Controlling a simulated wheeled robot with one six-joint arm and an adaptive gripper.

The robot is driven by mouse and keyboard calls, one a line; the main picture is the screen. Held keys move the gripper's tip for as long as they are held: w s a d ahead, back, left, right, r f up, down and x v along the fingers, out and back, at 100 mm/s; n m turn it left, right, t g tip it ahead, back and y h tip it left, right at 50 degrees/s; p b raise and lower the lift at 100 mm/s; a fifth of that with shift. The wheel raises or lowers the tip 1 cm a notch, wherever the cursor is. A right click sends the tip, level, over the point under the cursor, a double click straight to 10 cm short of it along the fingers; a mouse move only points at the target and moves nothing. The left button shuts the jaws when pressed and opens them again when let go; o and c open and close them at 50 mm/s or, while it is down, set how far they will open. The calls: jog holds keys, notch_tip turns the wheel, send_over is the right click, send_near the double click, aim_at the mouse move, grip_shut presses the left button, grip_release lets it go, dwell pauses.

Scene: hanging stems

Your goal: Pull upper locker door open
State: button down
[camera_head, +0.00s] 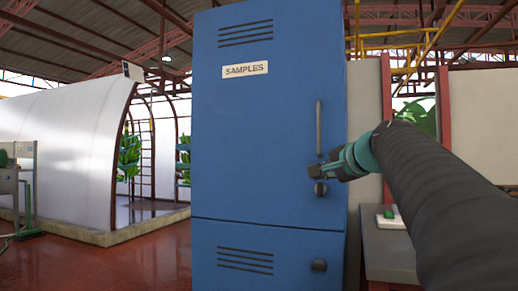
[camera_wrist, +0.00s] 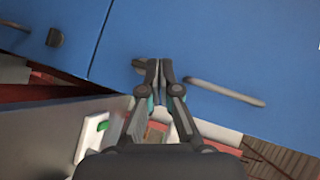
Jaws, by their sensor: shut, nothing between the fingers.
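The blue upper locker door (camera_head: 250,125) carries a white SAMPLES label (camera_head: 245,69) and vent slots. It looks closed, flush with the locker front. Its vertical grey bar handle (camera_head: 319,128) is near the right edge; it also shows in the wrist view (camera_wrist: 228,93). A dark knob (camera_head: 321,188) sits below the handle, and its wrist-view image (camera_wrist: 138,63) is beside my fingertips. My gripper (camera_head: 313,171) is shut and empty, between the handle's lower end and the knob. In the wrist view, its fingertips (camera_wrist: 159,65) are together. Whether they touch the door I cannot tell.
The lower locker door (camera_head: 235,262) has its own knob (camera_head: 319,265) and looks closed. A grey bench (camera_head: 388,250) with a green button box (camera_head: 390,215) stands right of the locker, below my arm. Open red floor (camera_head: 110,262) lies to the left.

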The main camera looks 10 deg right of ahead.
aim_at(328, 138)
jog(key=w+d+r+m+t+b, duration=0.1)
jog(key=w+d+r+m+t, duration=0.15)
jog(key=d+r, duration=0.65)
jog(key=shift+m+t+h, duration=0.3)
jog(key=shift+m+t, duration=0.05)
jog(key=w, duration=0.3)
jog(key=w+p, duration=0.1)
jog(key=w, duration=0.2)
jog(key=w+a+p, duration=0.1)
jog(key=w, duration=0.2)
jog(key=shift+w+f, duration=0.1)
jog(key=shift+w, duration=0.05)
